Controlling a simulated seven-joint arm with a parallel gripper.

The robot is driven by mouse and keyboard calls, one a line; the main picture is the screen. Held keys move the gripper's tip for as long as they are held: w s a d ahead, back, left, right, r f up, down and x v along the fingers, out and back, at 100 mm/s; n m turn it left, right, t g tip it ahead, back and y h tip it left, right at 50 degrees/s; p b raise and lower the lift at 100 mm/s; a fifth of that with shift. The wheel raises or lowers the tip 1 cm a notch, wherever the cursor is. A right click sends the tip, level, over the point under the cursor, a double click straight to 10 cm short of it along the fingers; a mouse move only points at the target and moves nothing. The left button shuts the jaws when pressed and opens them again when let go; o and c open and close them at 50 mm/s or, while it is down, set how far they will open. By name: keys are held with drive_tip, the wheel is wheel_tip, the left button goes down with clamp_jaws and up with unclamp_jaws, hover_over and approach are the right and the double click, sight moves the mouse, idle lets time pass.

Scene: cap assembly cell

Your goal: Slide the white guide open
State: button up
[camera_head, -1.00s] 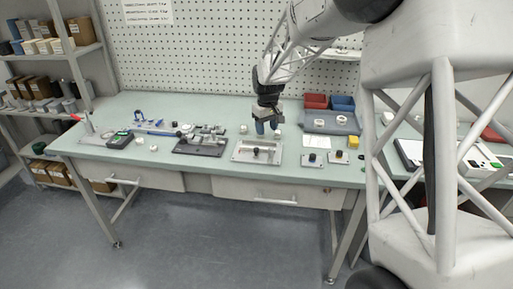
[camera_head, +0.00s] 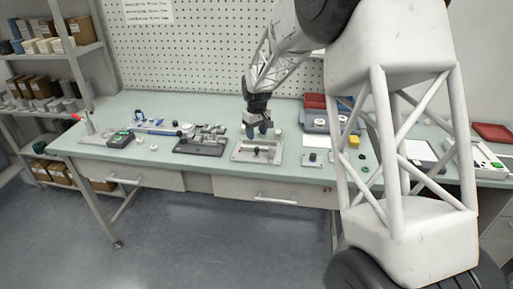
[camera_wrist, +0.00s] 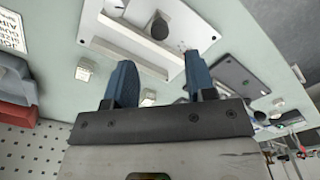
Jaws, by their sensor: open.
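A white fixture plate (camera_head: 243,156) lies near the front edge of the bench. A dark knob (camera_head: 257,151) stands on its front part. In the wrist view the plate (camera_wrist: 205,18) fills the top, with a long white raised bar (camera_wrist: 128,44), likely the guide, and the dark knob (camera_wrist: 160,28) beyond it. My gripper (camera_head: 257,134) hangs over the back of the plate. Its two blue fingers are apart and empty in the wrist view (camera_wrist: 158,62), pointing toward the bar. I cannot tell whether they touch it.
A dark fixture plate (camera_head: 196,149) with blocks stands just left. Small grey blocks with knobs (camera_head: 311,159) and a yellow block (camera_head: 353,141) are to the right. Red and blue bins and a small white cylinder (camera_head: 278,134) are behind. A green strip of bench separates the plates.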

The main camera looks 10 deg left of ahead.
sight(257, 148)
drive_tip(key=shift+f, duration=3.6)
drive_tip(key=shift+c, duration=0.3)
clamp_jaws()
